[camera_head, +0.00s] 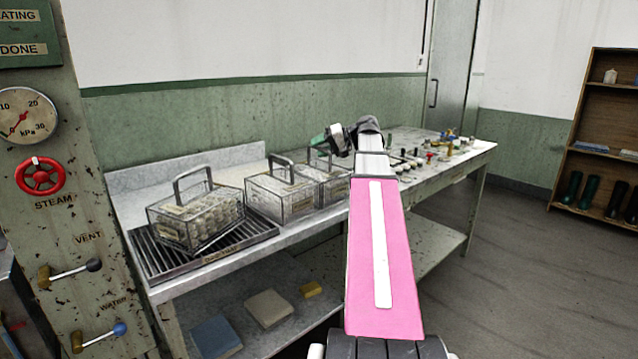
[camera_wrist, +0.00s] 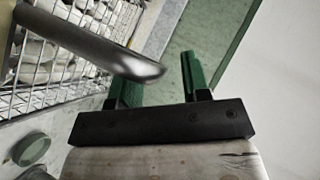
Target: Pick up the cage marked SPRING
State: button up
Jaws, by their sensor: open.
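Three wire cages with grey handles stand on the bench; I cannot read which is marked SPRING. The left cage (camera_head: 197,218) is on a slatted rack and holds pale cocoons. The middle cage (camera_head: 283,196) stands beside it. The right cage (camera_head: 333,186) is partly hidden by my arm. My gripper (camera_head: 323,141) is above the right cage. In the wrist view my gripper (camera_wrist: 155,78) has its green fingers apart and nothing clamped. A grey handle (camera_wrist: 125,62) reaches toward the space between them; whether it lies between them is unclear. A cage with cocoons (camera_wrist: 60,60) shows at upper left.
The slatted rack (camera_head: 152,262) sits at the bench's left end. Several small bottles and knobs (camera_head: 430,156) crowd the bench's right part. A control panel with a red wheel (camera_head: 40,176) stands at left. A shelf (camera_head: 600,130) with boots stands at right.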

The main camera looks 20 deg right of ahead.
jog(key=shift+w+a+f, duration=0.25)
jog(key=shift+w+a, duration=0.05)
jog(key=shift+a, duration=0.2)
jog(key=shift+c, duration=0.2)
grip_shut()
dwell(0.9)
